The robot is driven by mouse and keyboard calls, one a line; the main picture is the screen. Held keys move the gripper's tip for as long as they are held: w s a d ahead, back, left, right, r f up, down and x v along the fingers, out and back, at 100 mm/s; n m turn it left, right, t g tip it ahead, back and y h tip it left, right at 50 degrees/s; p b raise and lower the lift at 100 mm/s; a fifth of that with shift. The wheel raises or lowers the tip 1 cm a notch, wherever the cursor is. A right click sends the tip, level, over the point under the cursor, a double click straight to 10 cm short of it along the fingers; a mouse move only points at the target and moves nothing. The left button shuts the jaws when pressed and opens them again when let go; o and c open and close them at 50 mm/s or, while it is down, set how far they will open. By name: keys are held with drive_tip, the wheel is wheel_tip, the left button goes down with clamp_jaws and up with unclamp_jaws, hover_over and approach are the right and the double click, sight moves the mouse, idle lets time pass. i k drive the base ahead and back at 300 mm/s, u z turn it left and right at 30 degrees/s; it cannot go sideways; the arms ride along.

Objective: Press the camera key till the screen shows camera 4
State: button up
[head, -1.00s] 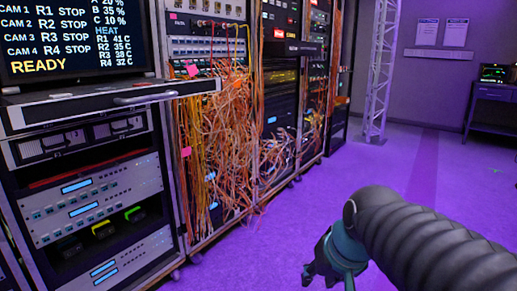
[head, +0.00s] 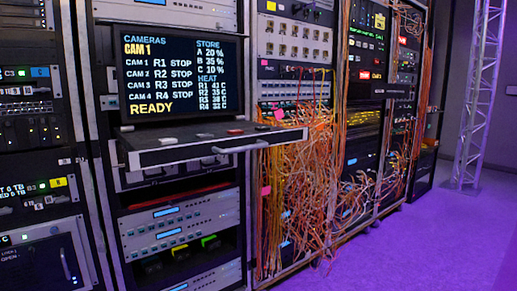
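The screen (head: 182,78) stands in the rack left of the middle in the head view. It reads CAMERAS and CAM 1 at the top, lists CAM 1 to CAM 4 with R1 to R4 all at STOP, and shows READY in yellow below. A pull-out shelf (head: 215,147) with a handle on its front juts out under the screen. Several small keys lie on the shelf: a red one (head: 235,131), pale ones (head: 167,141) and others. I cannot tell which is the camera key. My gripper is out of view.
A tangle of orange cables (head: 300,185) hangs from the rack right of the shelf. Another rack with lit units (head: 35,150) stands at the left. A lattice truss (head: 478,95) rises at the far right. The purple floor (head: 430,245) at the right is clear.

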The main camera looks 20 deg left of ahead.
sight(166, 141)
drive_tip(key=u, duration=1.6)
